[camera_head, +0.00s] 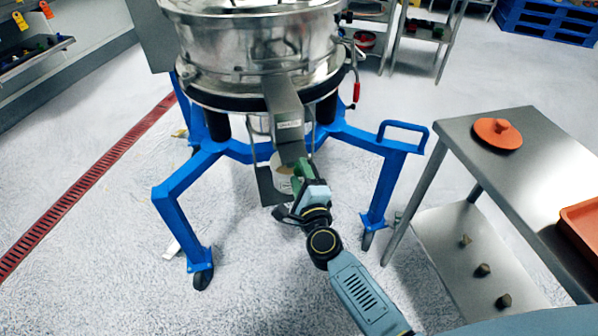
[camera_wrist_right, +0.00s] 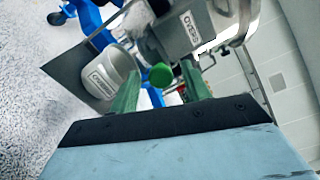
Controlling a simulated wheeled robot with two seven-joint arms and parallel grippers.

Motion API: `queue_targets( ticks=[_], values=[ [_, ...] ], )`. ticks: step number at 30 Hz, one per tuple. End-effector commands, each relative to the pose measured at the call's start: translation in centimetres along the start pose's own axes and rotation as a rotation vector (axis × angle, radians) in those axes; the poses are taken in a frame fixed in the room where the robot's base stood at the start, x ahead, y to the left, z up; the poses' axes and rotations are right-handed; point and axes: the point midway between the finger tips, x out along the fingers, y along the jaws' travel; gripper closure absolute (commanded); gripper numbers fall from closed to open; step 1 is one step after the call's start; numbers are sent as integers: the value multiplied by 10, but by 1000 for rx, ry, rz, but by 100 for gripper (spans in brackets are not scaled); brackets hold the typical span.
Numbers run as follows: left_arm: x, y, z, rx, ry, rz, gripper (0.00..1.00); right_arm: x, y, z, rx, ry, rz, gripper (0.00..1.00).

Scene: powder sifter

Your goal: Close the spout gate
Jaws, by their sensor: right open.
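The steel spout (camera_head: 287,125) slopes down from the front of the sifter drum (camera_head: 262,50). A dark flat plate, apparently the gate (camera_head: 268,188), hangs to the left of the spout's lower end, and it also shows in the right wrist view (camera_wrist_right: 75,68). My right gripper (camera_head: 300,176) is at the spout's mouth. In the wrist view its green fingers (camera_wrist_right: 160,88) are apart, with a round green knob (camera_wrist_right: 160,75) between them in the picture. I cannot tell whether they touch it. My left gripper is out of view.
A pale labelled container (camera_wrist_right: 110,72) shows beside the plate. The sifter stands on a blue wheeled frame (camera_head: 180,192). At right, a steel table (camera_head: 530,165) holds an orange lid (camera_head: 497,134) and an orange tray (camera_head: 584,225).

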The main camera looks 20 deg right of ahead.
Motion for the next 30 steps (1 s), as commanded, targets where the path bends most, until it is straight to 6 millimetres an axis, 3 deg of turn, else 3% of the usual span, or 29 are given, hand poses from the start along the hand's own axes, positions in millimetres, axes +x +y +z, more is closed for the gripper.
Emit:
queue_targets(
  ticks=[6,15,26,30],
  values=[
    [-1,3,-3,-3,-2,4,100,17,0,0,-1,1,0,52],
    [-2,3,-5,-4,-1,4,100,19,0,0,-1,1,0,52],
    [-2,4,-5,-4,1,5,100,18,0,0,-1,0,0,99],
    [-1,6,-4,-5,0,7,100,18,0,0,-1,1,0,100]
  ],
)
